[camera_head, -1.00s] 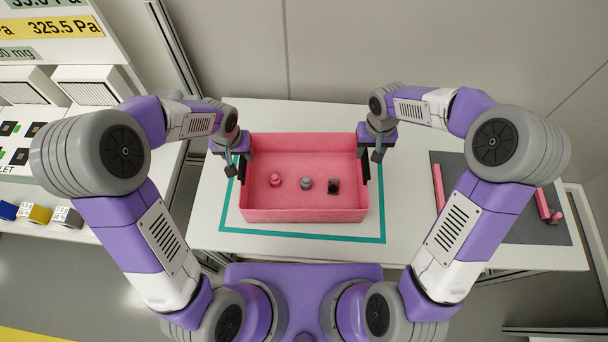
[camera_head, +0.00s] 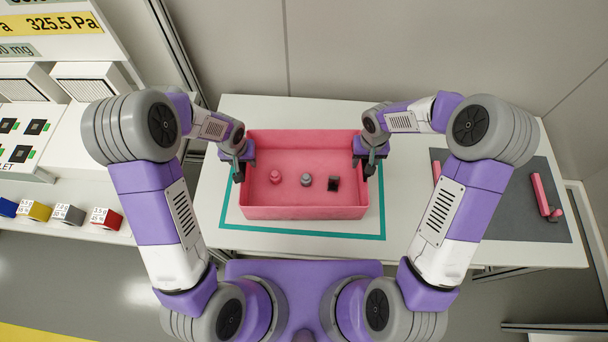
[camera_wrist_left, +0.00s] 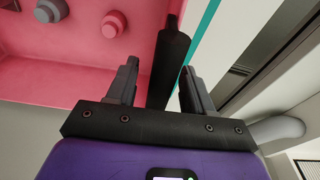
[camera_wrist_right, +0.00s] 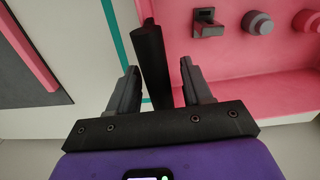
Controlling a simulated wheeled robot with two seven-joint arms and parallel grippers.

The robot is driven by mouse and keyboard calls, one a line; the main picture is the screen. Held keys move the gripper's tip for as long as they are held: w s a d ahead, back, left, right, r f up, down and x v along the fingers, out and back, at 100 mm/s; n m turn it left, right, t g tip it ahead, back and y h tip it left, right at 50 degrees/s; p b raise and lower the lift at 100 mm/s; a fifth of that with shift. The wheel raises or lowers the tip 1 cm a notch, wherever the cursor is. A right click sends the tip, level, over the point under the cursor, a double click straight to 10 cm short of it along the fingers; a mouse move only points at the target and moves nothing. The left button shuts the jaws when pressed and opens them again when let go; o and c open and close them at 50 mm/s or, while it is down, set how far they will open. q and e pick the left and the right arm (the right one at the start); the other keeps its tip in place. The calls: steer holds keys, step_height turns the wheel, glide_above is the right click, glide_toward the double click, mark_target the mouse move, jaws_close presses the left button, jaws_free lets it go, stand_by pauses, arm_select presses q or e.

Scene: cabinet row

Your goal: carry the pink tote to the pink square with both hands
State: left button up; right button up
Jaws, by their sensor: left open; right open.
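The pink tote (camera_head: 305,213) stands on the white table with a pink knob-like part (camera_head: 275,177), a grey one (camera_head: 306,180) and a small dark block (camera_head: 333,183) inside. My left gripper (camera_head: 238,172) is at the tote's left side. In the left wrist view its open fingers (camera_wrist_left: 160,82) are on either side of a black bar handle (camera_wrist_left: 170,55). My right gripper (camera_head: 369,168) is at the right side. In the right wrist view its open fingers (camera_wrist_right: 160,82) are on either side of the other black handle (camera_wrist_right: 150,55). No pink square shows.
A teal square outline (camera_head: 300,235) surrounds the tote on the white table (camera_head: 215,110). A dark grey mat (camera_head: 510,220) with pink bars (camera_head: 540,195) lies at the right. Several colored blocks (camera_head: 68,213) sit on the left counter.

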arm_select(q)
jaws_close()
arm_select(e)
jaws_close()
arm_select(q)
steer(key=shift+w+r, duration=0.1)
steer(key=shift+r, duration=0.05)
arm_select(e)
steer(key=shift+w+r, duration=0.1)
steer(key=shift+r, duration=0.1)
